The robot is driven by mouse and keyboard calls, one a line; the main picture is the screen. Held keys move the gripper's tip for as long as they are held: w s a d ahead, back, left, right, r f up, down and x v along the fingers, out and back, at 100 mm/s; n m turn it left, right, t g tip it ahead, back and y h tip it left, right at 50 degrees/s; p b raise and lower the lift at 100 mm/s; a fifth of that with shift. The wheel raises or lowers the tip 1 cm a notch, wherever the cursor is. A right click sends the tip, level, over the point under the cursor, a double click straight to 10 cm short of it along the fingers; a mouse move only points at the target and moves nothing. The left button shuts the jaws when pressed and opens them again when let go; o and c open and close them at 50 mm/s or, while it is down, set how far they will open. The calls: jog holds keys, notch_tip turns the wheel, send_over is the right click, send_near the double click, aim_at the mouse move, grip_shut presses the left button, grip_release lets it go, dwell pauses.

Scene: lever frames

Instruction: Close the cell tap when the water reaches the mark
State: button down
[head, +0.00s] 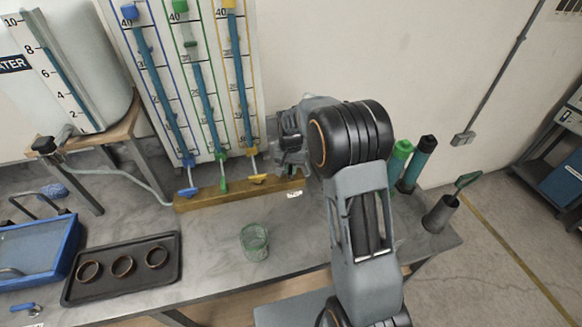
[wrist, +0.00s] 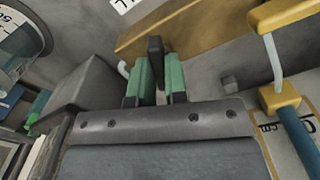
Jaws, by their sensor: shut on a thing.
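In the wrist view my gripper (wrist: 157,78) has its two green fingers closed around an upright dark lever (wrist: 155,48), which looks like a tap handle. The lever stands beside a wooden beam (wrist: 185,22), with a pale tube end just left of the fingers. A clear round vessel with scale marks (wrist: 18,48) is cut off at the upper left. It may be the cell; its water level and mark cannot be read. In the head view my arm hides the lever and most of this spot at the right end of the beam (head: 200,201).
A board carries blue, green and yellow tubes with a blue lever (head: 188,191), green lever (head: 224,185) and yellow lever (head: 257,179) below. A water tank (head: 85,60) stands left. A green glass (head: 254,242), ring tray (head: 128,268) and blue tray (head: 35,250) occupy the bench.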

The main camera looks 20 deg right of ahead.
jog(key=shift+m+b, duration=0.35)
jog(key=shift+m, duration=0.95)
jog(key=c, duration=1.1)
grip_release()
jog(key=shift+c, duration=0.2)
jog(key=shift+r, duration=0.15)
notch_tip(320, 180, up, 14)
jog(key=shift+f+b, duration=0.2)
jog(key=shift+b, duration=0.25)
